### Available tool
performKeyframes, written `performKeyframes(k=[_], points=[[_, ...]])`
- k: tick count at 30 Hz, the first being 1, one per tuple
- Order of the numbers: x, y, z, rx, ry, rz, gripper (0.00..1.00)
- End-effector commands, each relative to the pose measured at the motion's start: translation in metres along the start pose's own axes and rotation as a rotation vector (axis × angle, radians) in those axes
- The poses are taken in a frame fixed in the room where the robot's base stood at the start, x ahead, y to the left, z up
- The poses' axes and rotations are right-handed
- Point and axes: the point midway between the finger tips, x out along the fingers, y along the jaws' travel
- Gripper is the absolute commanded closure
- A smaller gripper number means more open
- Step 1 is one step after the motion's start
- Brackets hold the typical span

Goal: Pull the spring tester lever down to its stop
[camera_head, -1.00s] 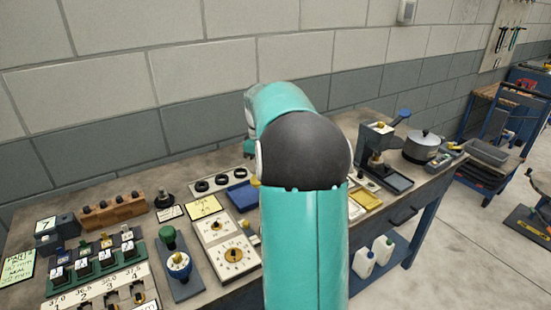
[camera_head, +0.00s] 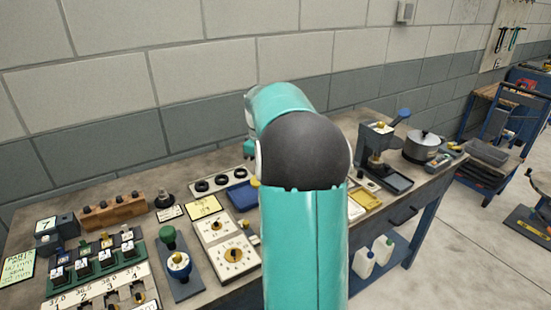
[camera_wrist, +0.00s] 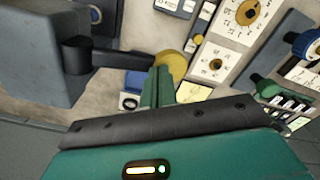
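The rod comes out of a dark hub on a large blue-grey body (camera_wrist: 35,50), which I take to be the spring tester. My gripper (camera_wrist: 159,72) has its teal fingers side by side with no clear gap, and nothing shows between them. The fingertips overlap the lower left of the knob in the picture; I cannot tell whether they touch it. In the head view my arm hides the gripper and most of the tester.
The bench is crowded. Dial plates (camera_head: 230,255), a blue tray (camera_head: 242,196) and a green-knobbed device (camera_head: 180,265) stand left of my arm. A press with a blue handle (camera_head: 403,114) and a pot (camera_head: 421,147) stand to the right. A block wall closes the back.

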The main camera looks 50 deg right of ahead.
Motion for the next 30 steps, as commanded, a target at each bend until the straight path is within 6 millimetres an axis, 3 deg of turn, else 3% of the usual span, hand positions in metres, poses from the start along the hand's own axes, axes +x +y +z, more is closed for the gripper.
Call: performKeyframes(k=[1,7,30], points=[[0.009,-0.002,0.001,0.000,-0.010,-0.016,1.00],[0.005,-0.002,0.001,0.000,-0.009,-0.015,1.00],[-0.055,-0.001,0.000,-0.001,-0.003,-0.006,1.00]])
